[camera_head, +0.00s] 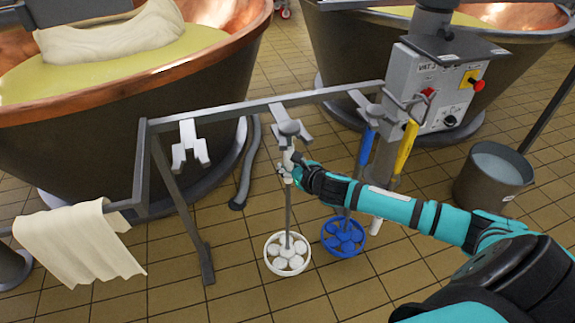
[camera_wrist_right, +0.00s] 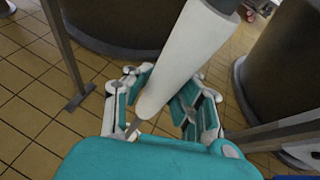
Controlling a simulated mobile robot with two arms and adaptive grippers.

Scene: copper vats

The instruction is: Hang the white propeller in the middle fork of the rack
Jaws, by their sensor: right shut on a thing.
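The white propeller (camera_head: 287,254) hangs upright, its spoked disc low over the floor and its thin shaft rising to a white handle. My right gripper (camera_head: 286,173) is shut on it near the handle, just below the rack's middle fork (camera_head: 288,126). In the right wrist view, the white handle (camera_wrist_right: 187,58) runs between the two fingers of the gripper (camera_wrist_right: 162,102). The handle's top is close under or at the fork; whether it rests in the fork I cannot tell. My left gripper is not in view.
The left fork (camera_head: 190,146) is empty. A blue propeller (camera_head: 343,236) with a blue handle stands right of the white one, below the right fork (camera_head: 366,103). A yellow-handled tool (camera_head: 406,146), a control box (camera_head: 440,92), a bucket (camera_head: 492,176) and copper vats surround the rack.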

